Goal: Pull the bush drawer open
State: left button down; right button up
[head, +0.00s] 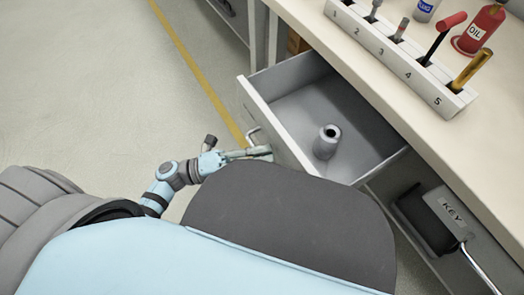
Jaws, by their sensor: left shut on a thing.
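The bush drawer (291,151) stands pulled out from under the bench, its grey inside showing. A grey metal bush (326,141) with a dark hole in its top stands upright on the drawer floor. The drawer's bar handle (252,134) is on its front panel. My left gripper (260,152) is at the front panel, shut on the handle; the fingertips are small and partly hidden. My right gripper is not in view.
The bench top (440,130) carries a numbered rack (405,65) with several tools and a red oil can (480,30). Open floor (100,90) with a yellow line lies left of the drawer.

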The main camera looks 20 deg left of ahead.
pick_arm(q)
jog(key=c, duration=1.7)
grip_release()
jog(key=v, duration=1.2)
